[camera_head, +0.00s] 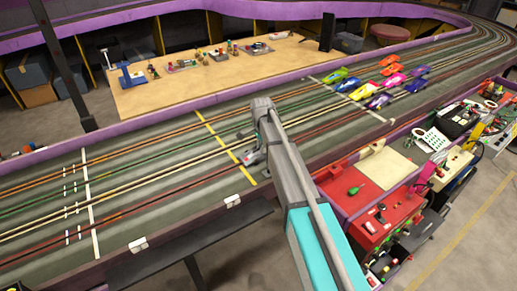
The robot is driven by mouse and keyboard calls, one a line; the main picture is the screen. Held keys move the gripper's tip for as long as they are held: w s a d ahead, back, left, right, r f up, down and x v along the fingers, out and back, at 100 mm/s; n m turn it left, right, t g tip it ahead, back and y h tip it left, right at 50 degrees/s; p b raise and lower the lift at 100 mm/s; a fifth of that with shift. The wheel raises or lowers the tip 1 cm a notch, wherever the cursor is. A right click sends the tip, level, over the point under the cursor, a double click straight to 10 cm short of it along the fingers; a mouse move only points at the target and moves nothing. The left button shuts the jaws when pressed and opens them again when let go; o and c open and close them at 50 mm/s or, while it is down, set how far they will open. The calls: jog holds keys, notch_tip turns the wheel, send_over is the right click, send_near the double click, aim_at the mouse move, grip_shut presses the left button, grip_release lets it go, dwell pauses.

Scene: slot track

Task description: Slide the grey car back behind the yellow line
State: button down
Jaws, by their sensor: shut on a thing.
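The yellow line (217,138) crosses the dark slot track (140,165) at a slant in the middle of the view. My gripper (251,153) is low over the track just right of this line, with my arm reaching in from the lower right. It is shut on a small grey car (252,158), which sits at track level close to the right side of the line. My gripper and wrist hide much of the car, so its exact outline and any overlap with the line cannot be told.
Several coloured cars (382,88) stand on the track farther right, near a white line. Another white line (89,200) crosses the track at left. A purple wall (190,104) edges the track's far side. A red table (368,200) with tools stands at right.

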jog(key=shift+w+d, duration=0.15)
jog(key=shift+d, duration=0.05)
jog(key=shift+c, duration=2.4)
grip_release()
jog(key=shift+r, duration=0.15)
